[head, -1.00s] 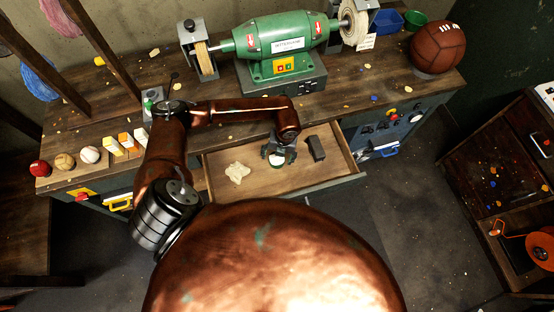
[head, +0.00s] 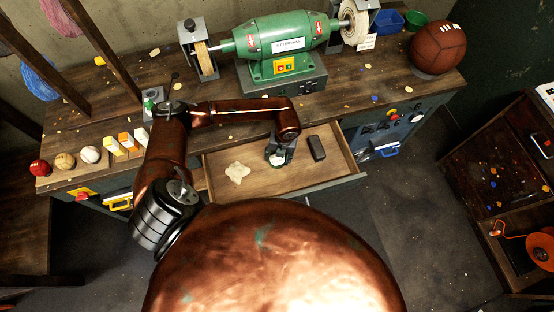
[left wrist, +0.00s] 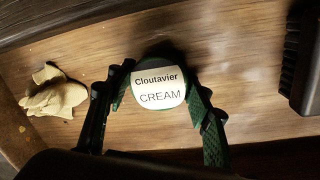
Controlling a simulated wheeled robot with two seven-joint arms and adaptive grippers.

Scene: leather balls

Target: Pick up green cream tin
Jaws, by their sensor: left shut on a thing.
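The green cream tin (left wrist: 160,86) is in the open drawer, with a white label on top reading "Cloutavier CREAM". In the head view its pale lid (head: 276,160) shows small below my left gripper (head: 278,156). In the left wrist view my left gripper (left wrist: 158,100) has its two dark fingers against the two sides of the tin, shut on it. The tin's lower sides are mostly hidden by the fingers. I cannot tell whether it touches the drawer floor. My right gripper is not in view.
The open drawer (head: 219,188) also holds a crumpled cream cloth (head: 238,172) left of the tin and a dark brush (head: 317,148) close on its right. A green polishing machine (head: 286,36) stands on the bench behind. Several balls and blocks lie at the bench's left front.

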